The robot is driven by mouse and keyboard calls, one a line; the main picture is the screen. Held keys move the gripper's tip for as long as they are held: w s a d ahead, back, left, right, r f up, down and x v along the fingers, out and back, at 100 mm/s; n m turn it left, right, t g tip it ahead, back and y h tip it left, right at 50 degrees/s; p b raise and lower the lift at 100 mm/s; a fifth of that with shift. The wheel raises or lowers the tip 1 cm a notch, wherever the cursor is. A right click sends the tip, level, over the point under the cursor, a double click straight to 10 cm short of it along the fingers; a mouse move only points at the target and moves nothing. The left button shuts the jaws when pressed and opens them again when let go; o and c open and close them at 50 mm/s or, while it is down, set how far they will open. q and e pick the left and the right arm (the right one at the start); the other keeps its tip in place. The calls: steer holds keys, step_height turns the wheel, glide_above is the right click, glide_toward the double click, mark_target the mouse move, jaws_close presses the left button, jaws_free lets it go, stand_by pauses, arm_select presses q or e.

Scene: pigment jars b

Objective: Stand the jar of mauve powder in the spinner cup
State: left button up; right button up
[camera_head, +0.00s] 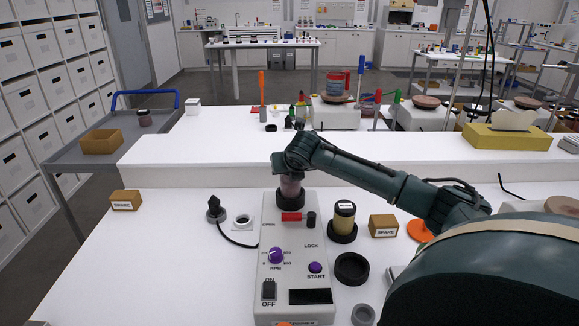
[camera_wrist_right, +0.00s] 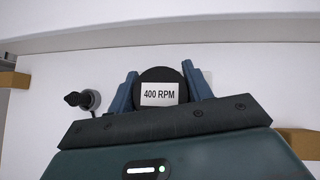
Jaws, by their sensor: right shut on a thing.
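The jar of mauve powder (camera_head: 291,189) is upright at the spinner's far end, under my right gripper (camera_head: 290,170). Its lower part is at the black spinner cup (camera_head: 290,204); I cannot tell whether its base rests on the cup's floor. In the right wrist view, the gripper (camera_wrist_right: 160,92) is shut on the jar, one finger on each side of its dark lid (camera_wrist_right: 158,75), labelled "400 RPM". The grey spinner box (camera_head: 285,258) has a red lever (camera_head: 291,217) beside the cup, a purple RPM knob and a START button. My left gripper is out of view.
A jar with yellowish contents (camera_head: 344,214) stands in a black holder right of the spinner. A black ring (camera_head: 351,269) and SPARE box (camera_head: 383,226) are nearby.

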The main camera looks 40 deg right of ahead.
steer(key=shift+f, duration=1.25)
steer(key=o, duration=1.1)
steer(key=b+v, duration=0.1)
steer(key=v, duration=1.2)
steer(key=shift+r, duration=0.1)
steer(key=shift+s, duration=0.1)
